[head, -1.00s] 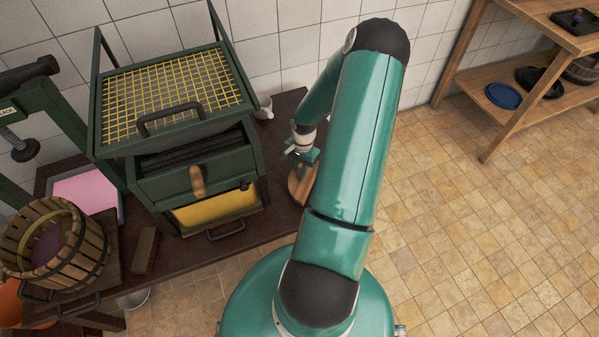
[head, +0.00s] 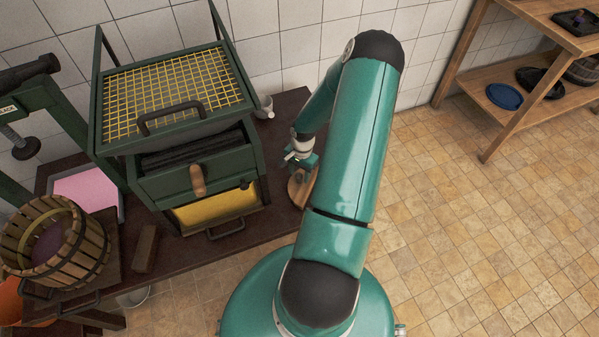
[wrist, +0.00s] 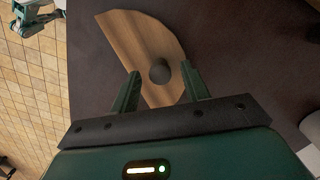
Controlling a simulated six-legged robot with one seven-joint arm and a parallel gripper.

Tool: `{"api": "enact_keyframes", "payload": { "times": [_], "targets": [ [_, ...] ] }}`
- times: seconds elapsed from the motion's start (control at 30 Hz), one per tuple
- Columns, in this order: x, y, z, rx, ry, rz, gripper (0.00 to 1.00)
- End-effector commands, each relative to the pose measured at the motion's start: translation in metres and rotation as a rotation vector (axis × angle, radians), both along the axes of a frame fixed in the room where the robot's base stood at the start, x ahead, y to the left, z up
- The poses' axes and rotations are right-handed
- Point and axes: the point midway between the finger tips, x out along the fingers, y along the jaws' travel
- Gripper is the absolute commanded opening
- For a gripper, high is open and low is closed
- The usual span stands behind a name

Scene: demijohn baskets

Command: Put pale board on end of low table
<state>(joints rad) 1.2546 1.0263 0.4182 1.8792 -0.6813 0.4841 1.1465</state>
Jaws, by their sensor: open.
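The pale board (wrist: 140,45) is a half-round piece of light wood with a dark round knob (wrist: 160,71) near its straight edge. It lies flat on the right end of the dark low table (wrist: 225,40). In the head view the board (head: 297,190) is partly hidden by my arm. My gripper (wrist: 160,73) is open above the board, with its two fingers on either side of the knob. It is apart from the knob, as far as I can tell. In the head view my gripper (head: 303,161) is small and partly covered.
A green press box with a yellow grid (head: 175,95) stands on the table (head: 200,248) left of the board. A white cup (head: 265,107) stands behind it. A slatted basket (head: 55,245) is at far left. A wooden shelf (head: 520,70) is at right. Tiled floor is free.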

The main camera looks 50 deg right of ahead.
Motion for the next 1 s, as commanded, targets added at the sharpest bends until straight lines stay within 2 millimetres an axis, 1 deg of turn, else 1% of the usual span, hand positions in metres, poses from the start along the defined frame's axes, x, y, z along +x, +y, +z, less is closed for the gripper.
{"api": "enact_keyframes", "payload": {
  "times": [0.07, 0.17, 0.27, 0.5, 0.63, 0.8, 1.0],
  "targets": [
    [0.000, -0.001, 0.003, -0.001, -0.001, 0.000, 0.46],
    [0.001, -0.003, 0.014, -0.003, -0.002, -0.001, 0.46],
    [0.001, -0.005, 0.031, -0.004, -0.001, -0.001, 0.46],
    [0.001, -0.011, 0.083, -0.005, -0.001, -0.002, 0.46],
    [0.001, -0.013, 0.106, -0.004, -0.001, -0.001, 0.46],
    [0.001, -0.014, 0.120, -0.001, 0.000, -0.001, 0.46],
    [0.001, -0.014, 0.122, 0.000, 0.000, 0.000, 0.46]
  ]
}}
